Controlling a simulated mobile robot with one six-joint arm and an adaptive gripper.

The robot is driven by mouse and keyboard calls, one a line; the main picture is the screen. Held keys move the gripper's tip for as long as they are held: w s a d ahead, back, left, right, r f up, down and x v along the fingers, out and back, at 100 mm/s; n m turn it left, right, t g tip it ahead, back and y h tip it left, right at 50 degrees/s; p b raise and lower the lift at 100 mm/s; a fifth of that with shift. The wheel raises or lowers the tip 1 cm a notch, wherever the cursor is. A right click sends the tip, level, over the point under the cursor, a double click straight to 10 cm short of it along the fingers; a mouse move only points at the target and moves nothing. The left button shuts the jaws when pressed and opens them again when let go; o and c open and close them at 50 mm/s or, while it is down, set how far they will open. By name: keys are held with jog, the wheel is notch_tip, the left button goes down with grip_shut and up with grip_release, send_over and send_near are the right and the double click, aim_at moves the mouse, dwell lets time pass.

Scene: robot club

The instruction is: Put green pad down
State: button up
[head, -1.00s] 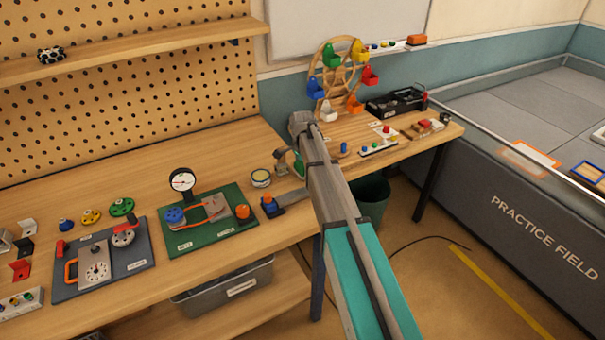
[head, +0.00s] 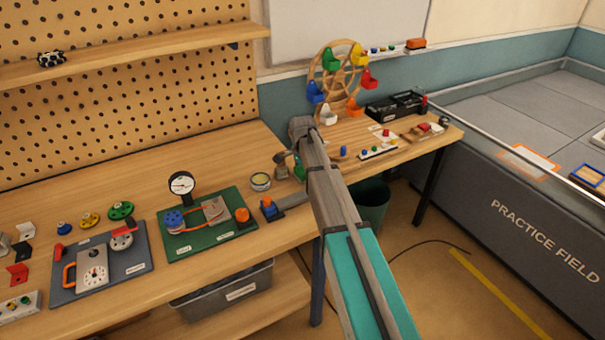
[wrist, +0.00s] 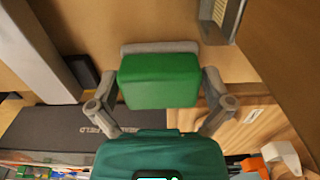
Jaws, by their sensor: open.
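The green pad (wrist: 160,80) shows in the wrist view as a thick green block with rounded corners. It lies between the two grey fingers of my gripper (wrist: 162,95), with a grey bar along its far edge. The jaws are open, and I cannot tell whether either finger touches the pad. A small green patch, probably the pad (head: 299,168), shows there, mostly hidden by my arm.
A Ferris wheel (head: 343,68) stands behind. A bin (head: 372,205) is below. Bare wood lies behind the tin.

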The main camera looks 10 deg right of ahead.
jog(key=shift+r, duration=0.1)
notch_tip(320, 180, up, 12)
jog(key=p, duration=1.2)
jog(key=shift+s, duration=0.1)
dwell(0.7)
jog(key=s+n, duration=1.4)
jog(key=s, duration=1.5)
jog(key=shift+w+n, duration=0.15)
jog(key=shift+n, duration=0.15)
